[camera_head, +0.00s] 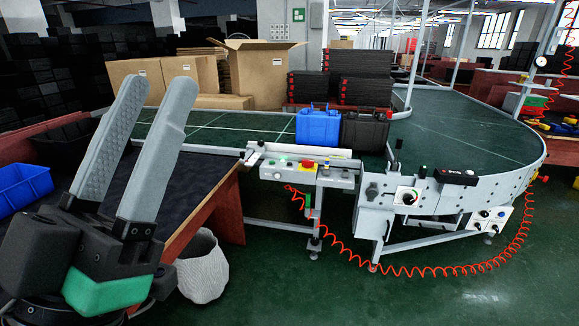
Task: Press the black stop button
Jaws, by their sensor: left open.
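A grey control panel (318,179) is fixed at the near edge of the conveyor, right of the middle of the head view. It carries a lit green button, a red button on a yellow base (307,165) and small dark controls. I cannot tell for certain which one is the black stop button. A separate white box with a black round knob (408,197) sits further right on the conveyor frame. My left gripper (156,88) is in the left foreground, its two grey fingers pointing up and apart, empty. It is left of the panel and not touching it. My right gripper is out of view.
A blue case (318,128) and a black case (364,131) stand on the green curved conveyor (455,125) behind the panel. A dark-topped table (190,175) lies behind my left gripper, with a white basket (203,268) below. A red coiled hose (430,270) hangs below the conveyor.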

